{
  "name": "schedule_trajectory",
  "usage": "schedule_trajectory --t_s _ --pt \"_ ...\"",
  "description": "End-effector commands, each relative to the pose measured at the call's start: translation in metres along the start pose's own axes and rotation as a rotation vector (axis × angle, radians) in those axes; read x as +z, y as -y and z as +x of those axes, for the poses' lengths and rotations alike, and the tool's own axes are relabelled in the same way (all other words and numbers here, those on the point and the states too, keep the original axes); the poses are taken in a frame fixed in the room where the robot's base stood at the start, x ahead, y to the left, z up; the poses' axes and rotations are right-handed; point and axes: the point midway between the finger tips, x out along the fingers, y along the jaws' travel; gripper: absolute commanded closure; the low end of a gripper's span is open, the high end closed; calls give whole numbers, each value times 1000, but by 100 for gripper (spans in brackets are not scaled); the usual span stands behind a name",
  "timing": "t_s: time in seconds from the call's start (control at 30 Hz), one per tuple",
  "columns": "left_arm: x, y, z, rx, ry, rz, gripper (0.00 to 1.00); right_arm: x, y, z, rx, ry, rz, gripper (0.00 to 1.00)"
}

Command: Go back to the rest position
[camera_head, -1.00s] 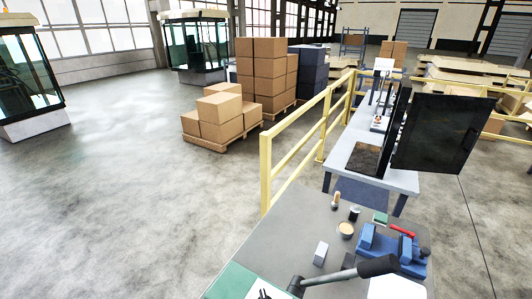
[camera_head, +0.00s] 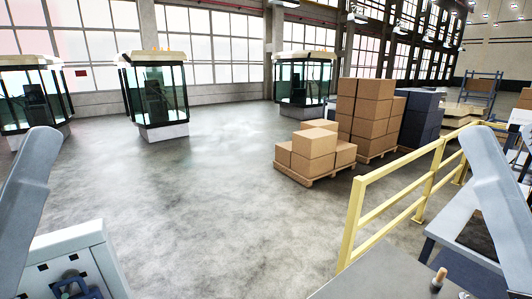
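Neither of my grippers shows in the head view. One of my grey arm links stands at the left edge and another at the right edge, both raised, and their far ends are out of the picture. I cannot see whether either gripper holds anything.
A white box-like unit (camera_head: 97,247) with blue parts stands at the lower left. A yellow railing (camera_head: 352,221) borders the workbench (camera_head: 372,280) at the lower right. Stacked cartons (camera_head: 366,110) on pallets and several glass cabs (camera_head: 153,90) stand farther back. Open concrete floor (camera_head: 200,200) lies between.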

Motion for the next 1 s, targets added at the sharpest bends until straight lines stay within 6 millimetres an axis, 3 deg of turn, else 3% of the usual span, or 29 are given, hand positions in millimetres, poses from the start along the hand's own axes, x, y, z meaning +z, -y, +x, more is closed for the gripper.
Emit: schedule_trajectory --t_s 0.03,0.1,0.53,0.67,0.87,0.97,1.0 --pt "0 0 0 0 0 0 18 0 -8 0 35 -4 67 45" --pt "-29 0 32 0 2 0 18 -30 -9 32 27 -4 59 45" --pt "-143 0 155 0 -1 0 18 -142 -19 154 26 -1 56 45" --pt "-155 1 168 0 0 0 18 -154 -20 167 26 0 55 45" --pt "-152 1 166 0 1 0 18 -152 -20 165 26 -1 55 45" --pt "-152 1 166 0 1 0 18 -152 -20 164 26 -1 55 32" --pt "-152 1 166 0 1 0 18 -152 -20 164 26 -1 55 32"
